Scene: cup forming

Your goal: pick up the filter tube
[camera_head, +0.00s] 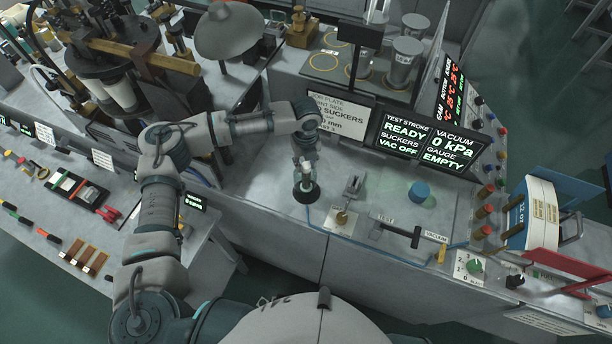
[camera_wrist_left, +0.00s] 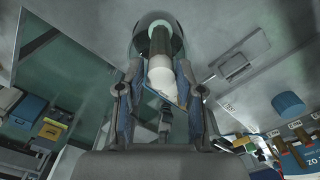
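The filter tube appears to be the small upright piece with a dark green body and white end (camera_wrist_left: 160,68), in a round black holder (camera_wrist_left: 178,24) in the left wrist view. In the head view the black holder (camera_head: 306,194) stands on the grey bench, and the tube (camera_head: 305,179) is small above it. My left gripper (camera_head: 304,164) points down over it. In the wrist view my left gripper's fingers (camera_wrist_left: 160,80) are apart, one on each side of the tube. I see no clear grip on it. My right gripper is not in view.
Display screens (camera_head: 410,140) and a sign plate (camera_head: 341,116) rise behind. A blue hose runs along the bench front. A lamp (camera_head: 229,32) hangs over the back left.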

